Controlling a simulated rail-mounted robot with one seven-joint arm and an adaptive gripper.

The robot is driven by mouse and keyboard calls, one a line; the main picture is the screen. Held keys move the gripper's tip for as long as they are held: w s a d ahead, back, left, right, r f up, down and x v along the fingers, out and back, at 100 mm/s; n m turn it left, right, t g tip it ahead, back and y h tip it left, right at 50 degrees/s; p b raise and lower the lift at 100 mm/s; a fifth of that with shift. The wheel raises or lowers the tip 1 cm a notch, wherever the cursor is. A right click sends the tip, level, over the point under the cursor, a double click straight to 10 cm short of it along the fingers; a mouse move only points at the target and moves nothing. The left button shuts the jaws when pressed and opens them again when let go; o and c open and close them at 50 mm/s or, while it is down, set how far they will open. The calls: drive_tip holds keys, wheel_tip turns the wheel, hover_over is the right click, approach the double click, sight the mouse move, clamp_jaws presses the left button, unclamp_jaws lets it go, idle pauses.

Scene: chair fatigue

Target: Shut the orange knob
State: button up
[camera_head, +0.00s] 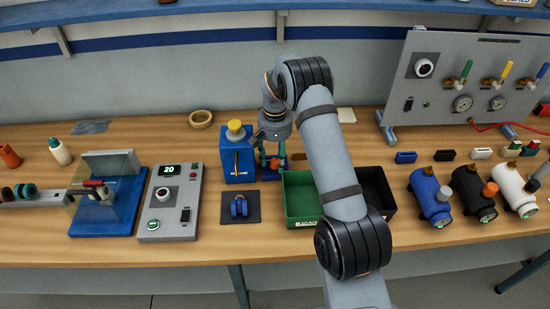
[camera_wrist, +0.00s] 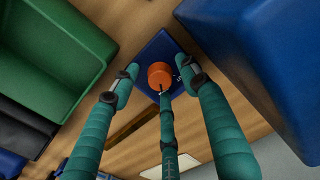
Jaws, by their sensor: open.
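The orange knob (camera_wrist: 160,76) sits on a small dark blue plate (camera_wrist: 150,54) with white marks in the wrist view. In the head view that blue plate (camera_head: 270,175) lies on the table under my gripper, and the knob is mostly hidden by the fingers. My gripper (camera_head: 271,160) points down over it. In the wrist view its three teal fingers (camera_wrist: 160,84) are spread open around the knob, with gaps visible between fingertips and knob. I cannot tell how far down the tips reach.
A blue box (camera_head: 237,162) with a yellow knob stands close on the left. A green bin (camera_head: 303,218) and a black bin (camera_head: 382,185) stand close on the right. A grey control box (camera_head: 170,215) is farther left.

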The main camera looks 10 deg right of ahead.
drive_tip(key=shift+c, duration=0.4)
clamp_jaws()
idle(0.4)
drive_tip(key=n+b, duration=0.1)
drive_tip(key=n, duration=0.2)
drive_tip(key=shift+n, duration=0.3)
drive_tip(key=n, duration=0.3)
drive_tip(key=shift+n, duration=0.3)
drive_tip(key=n, duration=0.6)
drive_tip(key=shift+n, duration=0.3)
drive_tip(key=shift+o, duration=0.4)
unclamp_jaws()
